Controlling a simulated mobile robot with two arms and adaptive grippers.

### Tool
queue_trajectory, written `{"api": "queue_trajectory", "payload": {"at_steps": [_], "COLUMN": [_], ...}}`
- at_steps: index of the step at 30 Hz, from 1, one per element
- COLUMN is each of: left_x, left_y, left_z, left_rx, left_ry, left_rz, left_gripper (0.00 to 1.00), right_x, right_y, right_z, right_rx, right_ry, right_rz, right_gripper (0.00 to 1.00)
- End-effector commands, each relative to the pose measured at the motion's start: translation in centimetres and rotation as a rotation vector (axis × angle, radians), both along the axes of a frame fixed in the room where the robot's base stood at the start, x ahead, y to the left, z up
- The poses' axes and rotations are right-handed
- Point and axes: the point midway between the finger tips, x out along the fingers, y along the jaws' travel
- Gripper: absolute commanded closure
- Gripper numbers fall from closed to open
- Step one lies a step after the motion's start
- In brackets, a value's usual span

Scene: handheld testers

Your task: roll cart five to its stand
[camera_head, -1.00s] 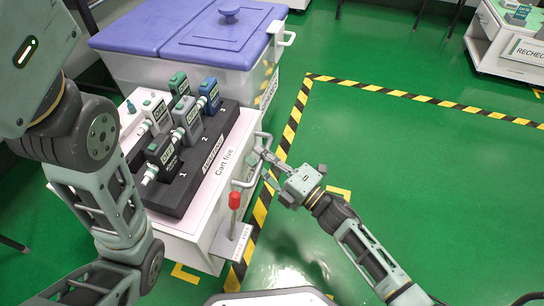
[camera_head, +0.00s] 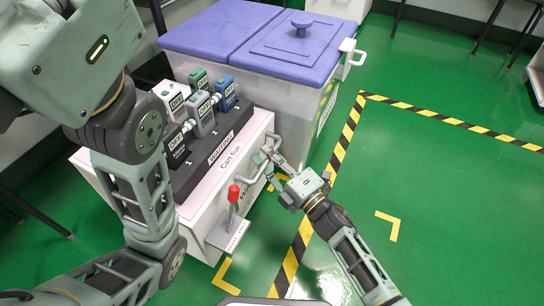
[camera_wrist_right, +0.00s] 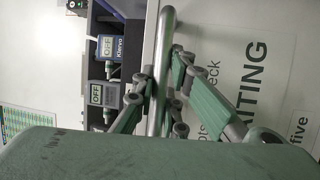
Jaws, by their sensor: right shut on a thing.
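Cart five (camera_head: 215,200) is a white cart labelled "Cart five", at left centre in the head view. A black rack (camera_head: 225,153) on top holds several handheld testers. My right gripper (camera_head: 277,165) is shut on the metal handle (camera_head: 253,176) on the cart's side. The wrist view shows the bar (camera_wrist_right: 160,75) between both fingers, in front of a panel reading "...ITING". A red-knobbed lever (camera_head: 233,196) stands on a small plate beside the handle. My left arm hides the cart's left part; its gripper is out of view. I cannot tell which floor marking is the stand.
A large bin (camera_head: 295,105) with purple lids stands right behind the cart. Black-yellow tape (camera_head: 340,150) runs along the floor to the cart's right. Yellow corner marks lie on the floor (camera_head: 225,273), including one right of the tape (camera_head: 390,224). The green floor at right is clear.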

Motion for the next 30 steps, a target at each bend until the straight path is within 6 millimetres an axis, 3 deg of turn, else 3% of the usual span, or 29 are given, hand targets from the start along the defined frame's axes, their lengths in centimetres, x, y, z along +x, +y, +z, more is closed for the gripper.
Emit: {"api": "queue_trajectory", "payload": {"at_steps": [16,17,19,30], "left_x": [0.18,0.18,0.20,0.33], "left_y": [-0.02,-0.02,-0.03,-0.02], "left_z": [-0.07,-0.07,-0.06,-0.07], "left_rx": [0.001,0.001,0.001,0.001], "left_ry": [0.006,0.006,0.006,0.011], "left_rz": [0.001,0.001,0.001,0.001], "left_gripper": [1.00,1.00,1.00,1.00], "right_x": [0.09,0.10,0.08,0.03], "right_y": [0.26,0.27,0.28,0.26], "right_z": [0.13,0.14,0.14,0.18], "right_rx": [-0.003,-0.003,-0.002,0.002], "right_ry": [-0.006,-0.006,-0.005,-0.004], "right_rz": [0.001,0.001,0.002,0.002], "right_gripper": [1.00,0.88,0.82,0.80]}}
